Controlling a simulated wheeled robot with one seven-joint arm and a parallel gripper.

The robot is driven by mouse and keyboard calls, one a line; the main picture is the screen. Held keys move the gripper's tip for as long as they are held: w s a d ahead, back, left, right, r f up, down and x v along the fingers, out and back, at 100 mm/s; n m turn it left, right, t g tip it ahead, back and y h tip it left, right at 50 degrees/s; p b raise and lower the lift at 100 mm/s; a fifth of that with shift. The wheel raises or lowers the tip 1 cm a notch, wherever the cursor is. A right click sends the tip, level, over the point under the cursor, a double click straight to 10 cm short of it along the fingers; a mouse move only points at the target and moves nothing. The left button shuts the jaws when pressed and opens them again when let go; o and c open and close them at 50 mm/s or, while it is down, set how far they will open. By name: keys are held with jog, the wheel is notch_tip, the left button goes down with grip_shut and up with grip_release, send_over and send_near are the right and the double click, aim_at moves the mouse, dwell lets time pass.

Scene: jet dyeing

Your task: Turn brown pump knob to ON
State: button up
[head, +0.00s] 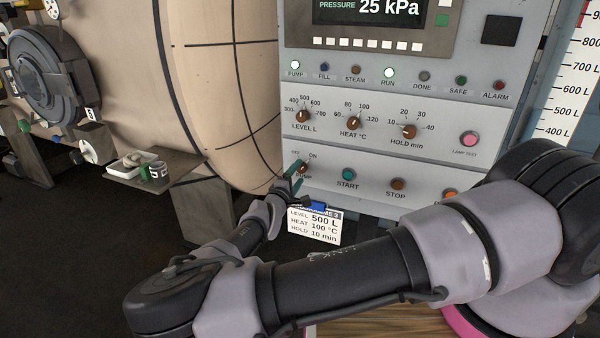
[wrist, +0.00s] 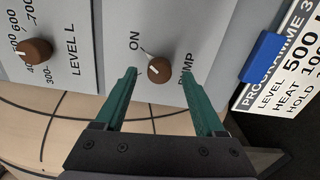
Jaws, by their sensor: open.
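The brown pump knob (head: 303,168) is at the lower left of the grey control panel, below the OFF and ON labels. In the wrist view the knob (wrist: 159,71) shows round and brown, and its white pointer line aims at the ON label. The OFF label is not visible there. My gripper (wrist: 159,78) is open, with one green finger on each side of the knob and a gap visible on both sides. In the head view my gripper (head: 297,177) is at the knob and partly covers the PUMP label.
The PUMP lamp (head: 294,65) and RUN lamp (head: 389,73) are lit. The level knob (head: 302,116) is above the pump knob, and the START button (head: 348,174) is to its right. A programme card (head: 314,226) with a blue clip hangs just below.

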jog(key=v, duration=0.8)
jog(key=shift+s, duration=0.25)
jog(key=s+d+r+m+g+h, duration=0.1)
jog(key=d+r+m+g, duration=0.2)
jog(key=d+m+g, duration=0.4)
jog(key=s+d+r+m+g+h, duration=0.1)
jog(key=d+r+m+g, duration=0.25)
jog(key=d+g, duration=0.45)
jog(key=s+d+r+m+y, duration=0.25)
jog(key=d+r+y, duration=0.2)
jog(key=r, duration=0.55)
jog(key=s+d+r+m+y, duration=0.1)
jog(key=d+r+m+y, duration=0.35)
jog(key=r, duration=0.45)
jog(key=s+d+r+m+t, duration=0.1)
jog(key=s+d+r+t, duration=0.1)
jog(key=s+r, duration=0.3)
jog(key=s+d+r+t+y, duration=0.1)
jog(key=s+d+r+t, duration=0.2)
jog(key=s+r, duration=0.3)
notch_tip(320, 180, up, 4)
jog(key=shift+d+r+m, duration=0.15)
jog(key=shift+d+m, duration=0.2)
jog(key=shift+d, duration=0.45)
